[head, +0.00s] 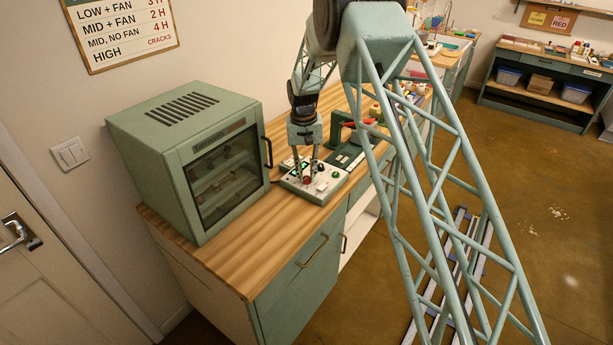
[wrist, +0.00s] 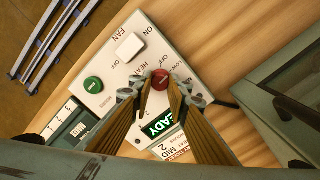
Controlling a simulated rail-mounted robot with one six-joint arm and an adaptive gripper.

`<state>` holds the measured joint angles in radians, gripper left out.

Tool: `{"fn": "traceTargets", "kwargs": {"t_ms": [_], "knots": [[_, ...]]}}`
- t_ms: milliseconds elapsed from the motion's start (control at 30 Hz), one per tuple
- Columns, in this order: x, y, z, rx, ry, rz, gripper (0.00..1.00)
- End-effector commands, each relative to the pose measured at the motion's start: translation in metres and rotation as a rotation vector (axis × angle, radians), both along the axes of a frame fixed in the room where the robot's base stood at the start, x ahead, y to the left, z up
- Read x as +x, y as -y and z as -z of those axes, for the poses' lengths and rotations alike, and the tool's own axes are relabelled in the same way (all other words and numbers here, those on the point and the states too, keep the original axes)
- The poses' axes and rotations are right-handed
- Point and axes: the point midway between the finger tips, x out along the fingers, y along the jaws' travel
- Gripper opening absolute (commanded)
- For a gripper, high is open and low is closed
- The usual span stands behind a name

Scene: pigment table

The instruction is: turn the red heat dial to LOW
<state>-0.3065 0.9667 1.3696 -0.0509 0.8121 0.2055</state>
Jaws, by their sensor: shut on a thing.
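The red heat dial (wrist: 160,79) sits on the white control panel (wrist: 187,75) in the wrist view, with OFF, HEAT and LOW printed around it. Its pointer is too small to read surely. My gripper (wrist: 160,92) reaches down over the panel with one finger on each side of the dial, shut on it. In the head view, the red dial (head: 307,180) shows low between the fingers of my gripper (head: 308,177), on the panel (head: 323,190) on the wooden bench. The fingers hide part of the panel's print.
A white FAN switch (wrist: 129,46), a green dial (wrist: 93,86) and a lit READY display (wrist: 163,128) are close to the fingers. A green oven with a glass door (head: 220,175) stands left of the panel. Bare bench top (head: 245,250) lies in front.

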Motion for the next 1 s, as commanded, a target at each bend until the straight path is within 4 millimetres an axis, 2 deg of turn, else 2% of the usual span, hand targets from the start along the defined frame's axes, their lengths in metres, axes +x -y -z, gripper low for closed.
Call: {"fn": "traceTargets", "kwargs": {"t_ms": [233, 667, 700, 800, 1000], "knots": [[0.0, 0.0, 0.0001, 0.0, -0.001, 0.061, 0.05], [0.0, -0.0001, -0.0002, 0.0, 0.0, 0.069, 0.05], [0.0, -0.0001, -0.0002, 0.0, 0.0, 0.069, 0.19], [0.0, -0.0001, -0.0001, 0.0, 0.0, 0.068, 0.28], [0.0001, 0.0, -0.0001, 0.0, 0.0, 0.068, 0.3]]}}
